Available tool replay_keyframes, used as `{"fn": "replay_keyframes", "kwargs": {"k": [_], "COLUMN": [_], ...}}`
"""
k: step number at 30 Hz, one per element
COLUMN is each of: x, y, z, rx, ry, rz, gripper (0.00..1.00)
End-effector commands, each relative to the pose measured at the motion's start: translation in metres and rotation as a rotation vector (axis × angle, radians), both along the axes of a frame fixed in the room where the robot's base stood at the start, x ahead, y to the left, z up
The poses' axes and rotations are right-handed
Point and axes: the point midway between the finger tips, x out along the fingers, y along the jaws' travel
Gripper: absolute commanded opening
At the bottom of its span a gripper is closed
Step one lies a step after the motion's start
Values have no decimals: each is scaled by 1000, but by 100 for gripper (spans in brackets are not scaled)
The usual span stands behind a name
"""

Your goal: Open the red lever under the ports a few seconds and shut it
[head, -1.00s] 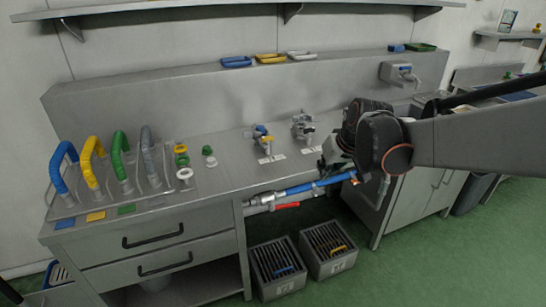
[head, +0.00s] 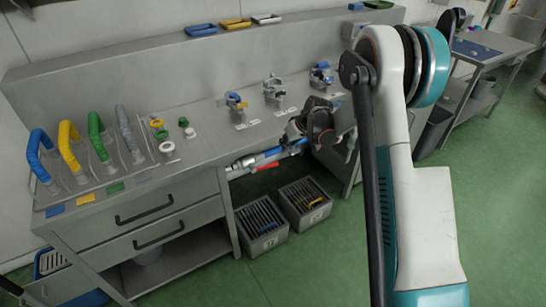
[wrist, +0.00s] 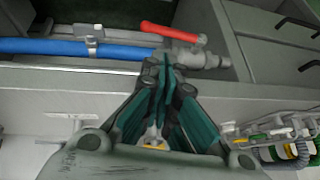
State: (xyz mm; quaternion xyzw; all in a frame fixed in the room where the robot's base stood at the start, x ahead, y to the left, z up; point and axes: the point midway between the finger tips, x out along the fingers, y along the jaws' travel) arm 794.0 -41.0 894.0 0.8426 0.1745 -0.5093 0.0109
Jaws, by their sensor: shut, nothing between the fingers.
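The red lever (wrist: 172,31) sits on a metal valve (wrist: 205,58) in the wrist view, running roughly along the blue pipe (wrist: 60,48). In the head view the red lever (head: 267,166) shows just under the blue pipe (head: 272,155), below the bench's front edge. My gripper (wrist: 168,66) is shut and empty, its teal fingertips close to the valve and below the lever in the wrist picture. I see no clear contact. In the head view my gripper (head: 303,127) is beside the pipe's right end, its fingertips not clear.
Two grey slotted bins (head: 262,222) (head: 305,203) stand on the floor under the pipe. Coloured hose handles (head: 70,145) stand at the bench's left, above drawers (head: 150,216). Green floor in front is open.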

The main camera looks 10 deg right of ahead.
Motion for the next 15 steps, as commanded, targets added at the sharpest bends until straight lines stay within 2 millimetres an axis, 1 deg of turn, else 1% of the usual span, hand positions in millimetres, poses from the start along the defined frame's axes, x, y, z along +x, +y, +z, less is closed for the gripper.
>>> {"fn": "replay_keyframes", "kwargs": {"k": [5,15], "x": [8,35], "y": [5,24], "z": [-18,-75], "rx": [0,0], "ry": [0,0], "rz": [1,1], "gripper": [0,0]}}
